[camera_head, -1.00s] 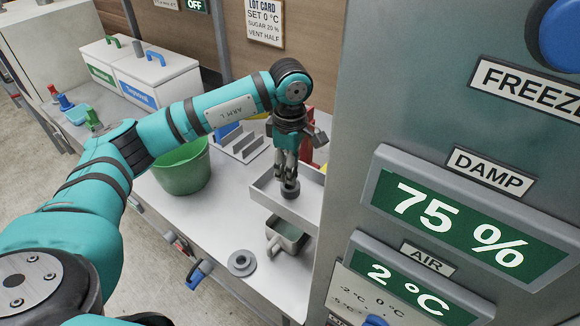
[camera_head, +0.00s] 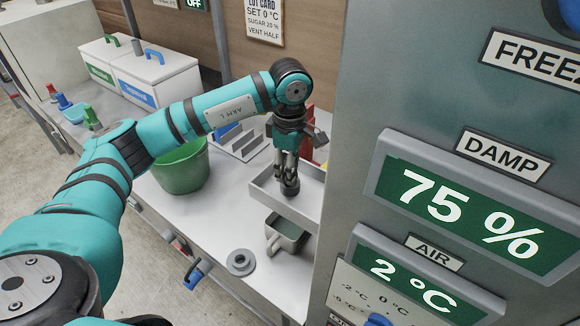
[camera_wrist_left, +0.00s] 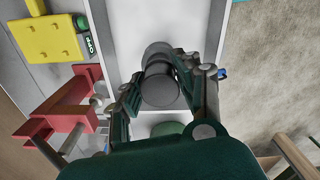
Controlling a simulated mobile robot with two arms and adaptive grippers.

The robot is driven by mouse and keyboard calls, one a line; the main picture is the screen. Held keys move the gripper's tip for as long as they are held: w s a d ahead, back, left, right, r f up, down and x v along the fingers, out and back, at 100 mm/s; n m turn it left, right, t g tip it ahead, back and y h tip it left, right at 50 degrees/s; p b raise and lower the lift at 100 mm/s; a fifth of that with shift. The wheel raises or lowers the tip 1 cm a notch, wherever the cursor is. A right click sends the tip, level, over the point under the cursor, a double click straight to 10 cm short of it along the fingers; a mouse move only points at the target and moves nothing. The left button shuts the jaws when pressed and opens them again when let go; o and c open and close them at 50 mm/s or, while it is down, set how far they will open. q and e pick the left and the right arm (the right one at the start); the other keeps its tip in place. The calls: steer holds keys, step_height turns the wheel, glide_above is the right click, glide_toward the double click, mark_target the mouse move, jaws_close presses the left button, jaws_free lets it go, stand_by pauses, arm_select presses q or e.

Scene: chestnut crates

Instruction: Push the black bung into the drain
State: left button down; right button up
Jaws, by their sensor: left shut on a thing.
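My left gripper (camera_head: 287,158) points down over a shallow white tray (camera_head: 262,190) beside the big grey cabinet. It is shut on the black bung (camera_head: 290,187), a short dark cylinder held upright between the fingertips. In the left wrist view the bung (camera_wrist_left: 160,88) sits between both fingers of the gripper (camera_wrist_left: 152,98), above the white tray floor. A grey round shape (camera_wrist_left: 157,50) shows right behind the bung; I cannot tell whether it is the drain. The drain is not clearly seen, and I cannot tell whether the bung touches it. My right gripper is not in view.
A green tub (camera_head: 182,172) stands left of the tray. A grey square-mouthed vessel (camera_head: 287,232) and a grey ring-shaped piece (camera_head: 240,262) are in front of it. The cabinet (camera_head: 350,130) closes off the right side. A red stand (camera_wrist_left: 70,115) is close by in the left wrist view.

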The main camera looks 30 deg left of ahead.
arm_select(q)
steer(key=shift+f+b, duration=0.95)
steer(key=shift+f, duration=0.1)
steer(key=c, duration=0.8)
jaws_free()
steer(key=shift+c, duration=0.2)
steer(key=shift+r, duration=0.1)
step_height(320, 180, up, 12)
steer(key=shift+f, duration=0.1)
